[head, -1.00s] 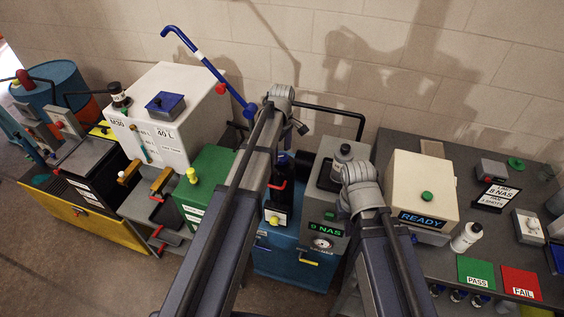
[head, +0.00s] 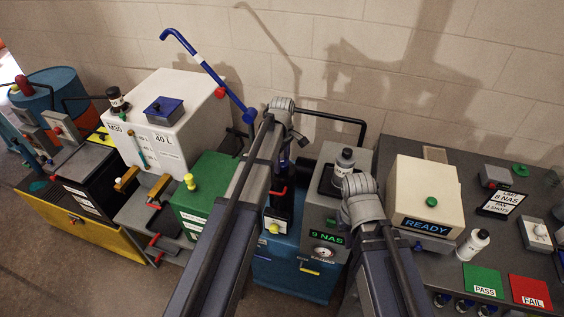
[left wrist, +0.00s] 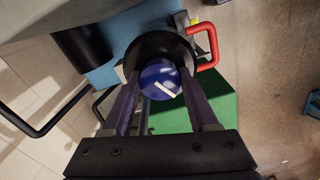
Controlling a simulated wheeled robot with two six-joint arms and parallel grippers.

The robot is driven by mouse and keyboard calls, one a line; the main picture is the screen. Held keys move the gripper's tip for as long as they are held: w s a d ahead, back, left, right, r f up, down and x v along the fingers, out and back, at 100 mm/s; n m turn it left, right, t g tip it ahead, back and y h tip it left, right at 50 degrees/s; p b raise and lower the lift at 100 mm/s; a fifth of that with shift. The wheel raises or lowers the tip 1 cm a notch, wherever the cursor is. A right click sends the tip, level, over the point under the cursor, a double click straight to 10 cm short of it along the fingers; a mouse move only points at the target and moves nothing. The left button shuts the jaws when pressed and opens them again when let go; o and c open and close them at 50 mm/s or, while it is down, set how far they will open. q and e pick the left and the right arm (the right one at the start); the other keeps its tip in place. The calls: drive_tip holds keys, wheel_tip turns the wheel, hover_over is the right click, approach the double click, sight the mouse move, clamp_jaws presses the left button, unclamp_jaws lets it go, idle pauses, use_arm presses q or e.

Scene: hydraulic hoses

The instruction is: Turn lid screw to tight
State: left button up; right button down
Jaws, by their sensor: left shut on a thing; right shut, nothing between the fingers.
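The lid screw (left wrist: 160,77) shows in the left wrist view as a round blue knob with a white mark running slantwise across it. My left gripper (left wrist: 158,84) is shut on the blue knob, one finger on each side. In the head view the black housing (head: 280,208) stands on the blue unit, partly behind my left arm, and the knob cannot be made out. My right arm comes in at the lower right of the head view; its gripper is hidden.
A red handle (left wrist: 209,47) sticks out beside the black lid. A green box (head: 200,190) stands left of my left arm. A dark bent pipe (head: 345,119) runs behind. A grey "9 NAS" unit (head: 318,222) and a cream "READY" box (head: 425,188) stand to the right.

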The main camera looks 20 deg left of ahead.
use_arm(q)
drive_tip(key=c, duration=0.6)
drive_tip(key=shift+m, duration=0.4)
drive_tip(key=m, duration=0.4)
drive_tip(key=shift+m, duration=0.4)
drive_tip(key=m, duration=1.1)
drive_tip(key=shift+m, duration=0.4)
drive_tip(key=m, duration=0.6)
drive_tip(key=shift+m, duration=0.4)
